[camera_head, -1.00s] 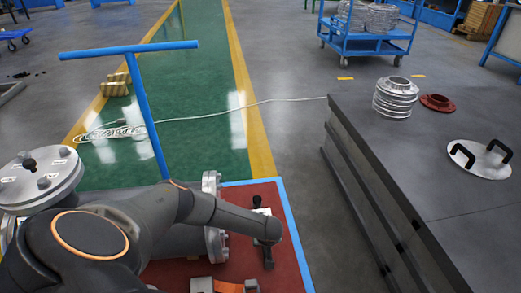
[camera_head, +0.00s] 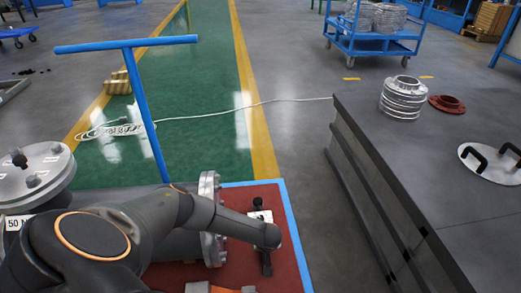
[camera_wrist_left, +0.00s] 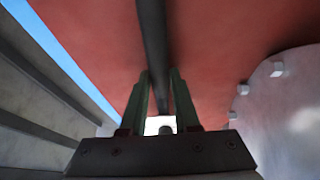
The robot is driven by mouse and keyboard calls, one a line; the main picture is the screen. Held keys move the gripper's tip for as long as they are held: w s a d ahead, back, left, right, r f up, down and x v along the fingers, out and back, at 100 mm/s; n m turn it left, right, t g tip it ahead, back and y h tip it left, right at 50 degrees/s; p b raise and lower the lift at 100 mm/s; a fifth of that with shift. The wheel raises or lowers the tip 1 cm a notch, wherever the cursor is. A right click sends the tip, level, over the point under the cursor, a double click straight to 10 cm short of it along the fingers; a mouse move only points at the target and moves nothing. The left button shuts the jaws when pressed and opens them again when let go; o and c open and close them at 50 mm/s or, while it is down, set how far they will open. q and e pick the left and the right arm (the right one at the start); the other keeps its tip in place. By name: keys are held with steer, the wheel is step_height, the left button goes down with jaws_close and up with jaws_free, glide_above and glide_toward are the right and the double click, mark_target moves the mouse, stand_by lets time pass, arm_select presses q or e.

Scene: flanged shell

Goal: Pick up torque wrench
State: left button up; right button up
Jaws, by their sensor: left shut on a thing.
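The torque wrench shows as a long dark bar (camera_wrist_left: 153,35) in the left wrist view, running up the picture over a red surface. My left gripper (camera_wrist_left: 160,85) is shut on it, with one dark green finger on each side. In the head view my left arm reaches in from the left over the red top of a blue-edged cart (camera_head: 295,262). A dark end, likely the wrench's (camera_head: 258,204), shows just beyond the wrist. I cannot tell whether the wrench touches the red top. My right gripper is not in view.
A flanged metal shell (camera_head: 209,190) stands close beside the arm. The cart's blue handle (camera_head: 146,115) rises behind it. A grey table (camera_head: 400,150) at the right carries a bellows (camera_head: 403,98), a red flange (camera_head: 447,104) and a handled plate (camera_head: 490,163). Floor lies clear between.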

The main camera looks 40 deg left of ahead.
arm_select(q)
jaws_close()
steer(key=shift+w+a+r, duration=0.1)
steer(key=shift+r, duration=0.1)
